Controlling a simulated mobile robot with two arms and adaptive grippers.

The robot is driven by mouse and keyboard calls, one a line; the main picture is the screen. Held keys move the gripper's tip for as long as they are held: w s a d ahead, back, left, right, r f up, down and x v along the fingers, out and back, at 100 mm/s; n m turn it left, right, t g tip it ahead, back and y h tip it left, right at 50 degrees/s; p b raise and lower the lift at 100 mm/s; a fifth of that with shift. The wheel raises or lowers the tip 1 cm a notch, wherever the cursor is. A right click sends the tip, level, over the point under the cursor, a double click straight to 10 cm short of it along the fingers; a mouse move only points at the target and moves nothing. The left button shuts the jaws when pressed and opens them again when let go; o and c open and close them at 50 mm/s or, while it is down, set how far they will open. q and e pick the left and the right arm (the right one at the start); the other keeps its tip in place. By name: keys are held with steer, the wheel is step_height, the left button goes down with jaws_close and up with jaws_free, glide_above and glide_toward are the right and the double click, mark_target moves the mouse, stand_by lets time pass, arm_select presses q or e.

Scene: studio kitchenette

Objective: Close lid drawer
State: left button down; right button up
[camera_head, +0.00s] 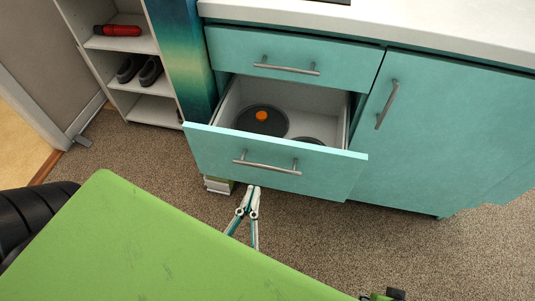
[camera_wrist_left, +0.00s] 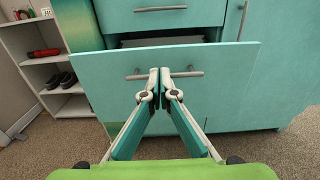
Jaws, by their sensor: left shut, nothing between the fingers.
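The lid drawer (camera_head: 330,172) is the lower teal drawer and is pulled well out. Its front also shows in the left wrist view (camera_wrist_left: 230,85). A horizontal metal handle (camera_head: 266,166) is on that front. My left gripper (camera_head: 253,188) is shut and empty, just below the handle in the head view. In the left wrist view its fingertips (camera_wrist_left: 159,72) overlap the middle of the handle; whether they touch the front I cannot tell. My right gripper is not in view.
A closed teal drawer (camera_head: 290,52) sits above, under a white counter (camera_head: 440,28). A closed cabinet door (camera_head: 450,130) is to the right. A white shelf (camera_head: 155,108) with shoes stands at the left. Carpeted floor (camera_head: 330,235) is clear in front.

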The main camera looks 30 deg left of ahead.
mark_target(268, 142)
arm_select(q)
steer(key=p+x, duration=0.1)
steer(key=x, duration=1.1)
steer(key=shift+d, duration=0.1)
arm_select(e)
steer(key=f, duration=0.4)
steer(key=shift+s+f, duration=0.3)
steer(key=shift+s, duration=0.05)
arm_select(q)
steer(key=shift+r, duration=0.1)
steer(key=shift+w, duration=0.3)
steer(key=p+x, duration=0.3)
steer(key=x, duration=1.4)
steer(key=shift+w, duration=0.25)
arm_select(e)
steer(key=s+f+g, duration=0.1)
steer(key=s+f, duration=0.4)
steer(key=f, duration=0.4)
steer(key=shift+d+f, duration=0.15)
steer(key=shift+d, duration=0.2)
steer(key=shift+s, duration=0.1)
